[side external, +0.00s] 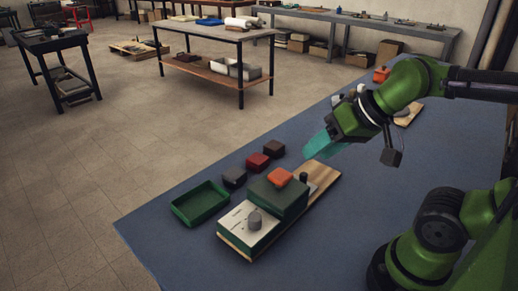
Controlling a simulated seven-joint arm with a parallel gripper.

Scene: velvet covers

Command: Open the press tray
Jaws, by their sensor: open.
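The press (278,198) is a green box on a wooden board (325,178), with an orange block (280,177) on top. Its pale front panel (237,222) carries a grey knob (255,217). A small dark green post (304,178) stands at the press's back right. I cannot make out a separate tray edge on the press. A green open-topped tray (184,217) lies on the table left of the press and looks empty. My gripper (318,150) has teal fingers and is open, above and behind the press, apart from it. The gap between its fingers is hard to see.
Three small blocks, grey (234,177), red (258,162) and dark brown (274,148), stand in a row behind the press and tray. Another orange item (381,74) and a wooden board (408,115) lie farther back, partly behind my arm. The blue tabletop (180,262) is clear in front.

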